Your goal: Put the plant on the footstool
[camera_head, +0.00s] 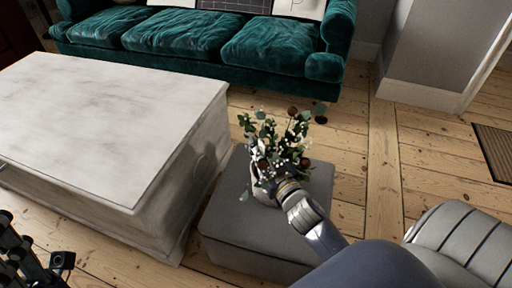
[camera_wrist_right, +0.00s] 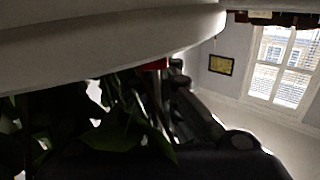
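The plant (camera_head: 277,140), a leafy bunch with white blooms and dark round heads, is over the grey footstool (camera_head: 250,236) in the head view. My right gripper (camera_head: 265,178) is at the plant's base, among its lower leaves. Leaves hide its fingertips and the plant's base, so I cannot tell whether it grips the plant, or whether the plant touches the footstool. In the right wrist view, dark leaves (camera_wrist_right: 120,130) crowd close beside black finger links (camera_wrist_right: 190,112). A dark jointed part at the lower left of the head view may be my left gripper (camera_head: 22,255); its fingers are unclear.
A large whitewashed table (camera_head: 100,110) stands close to the footstool's left side. A teal sofa (camera_head: 200,38) is behind. Bare floorboards (camera_head: 345,165) lie open to the right, with a dark mat (camera_head: 495,148) at the far right.

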